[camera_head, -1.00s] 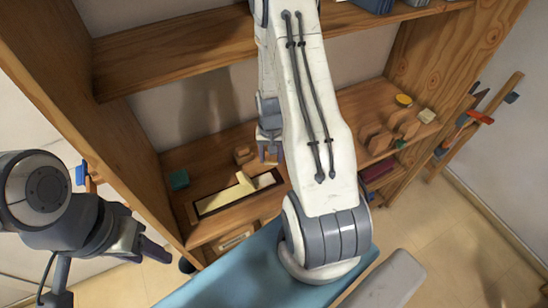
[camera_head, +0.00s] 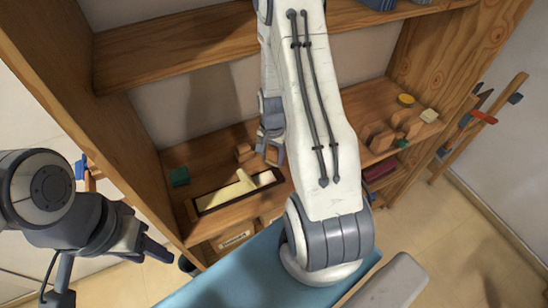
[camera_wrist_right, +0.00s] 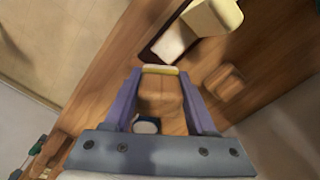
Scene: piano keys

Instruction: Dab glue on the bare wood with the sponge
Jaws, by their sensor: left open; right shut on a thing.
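My right gripper (camera_wrist_right: 160,78) is shut on a small block with a brown body and a pale yellow-white tip (camera_wrist_right: 160,69), which looks like the sponge. In the head view the right gripper (camera_head: 270,152) is above the shelf behind a long dark-edged tray (camera_head: 205,209), and what it holds is hidden there. A cream piece (camera_head: 232,192) lies in the tray with a white patch (camera_head: 265,178) near its right end. The wrist view shows a cream block (camera_wrist_right: 212,14) and the white patch (camera_wrist_right: 172,40) beyond the held tip, apart from it. My left gripper (camera_head: 152,248) is open and empty, off the shelf.
A wooden block (camera_head: 244,152) stands behind the tray, and a green block (camera_head: 179,176) sits left of it. Several wooden pieces (camera_head: 377,135) and a yellow round thing (camera_head: 405,99) are on the shelf's right. An upper shelf board (camera_head: 180,52) runs above.

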